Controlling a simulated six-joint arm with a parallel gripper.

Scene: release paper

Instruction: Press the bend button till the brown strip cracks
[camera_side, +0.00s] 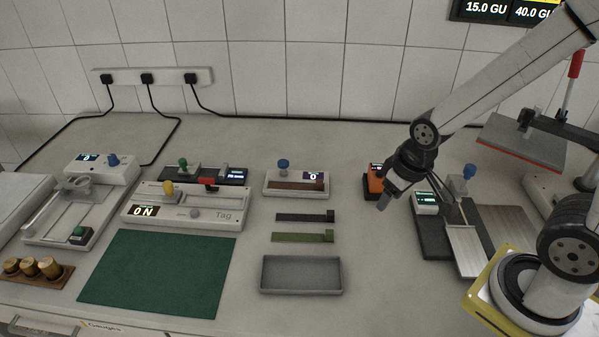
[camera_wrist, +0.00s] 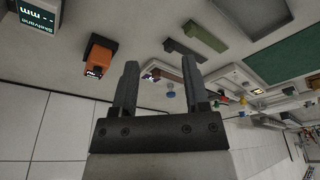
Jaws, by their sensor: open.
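The brown strip (camera_side: 297,186) lies on a small white bend tester (camera_side: 272,190) with a blue button (camera_side: 284,164) and a small dark display. The strip looks whole, but it is too small to tell about fine cracks. In the wrist view the blue button (camera_wrist: 170,91) shows between my finger tips, farther off. My gripper (camera_wrist: 160,64) is open and empty. In the side view it hangs above the bench beside the orange device, well to the right of the bend tester and touching nothing that I can see.
A dark strip (camera_side: 304,217) and a green strip (camera_side: 303,237) lie in front of the tester, with a grey tray (camera_side: 301,275) nearer. An orange device (camera_side: 375,180) stands between the tester and my arm. A green mat (camera_side: 155,272) is at left.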

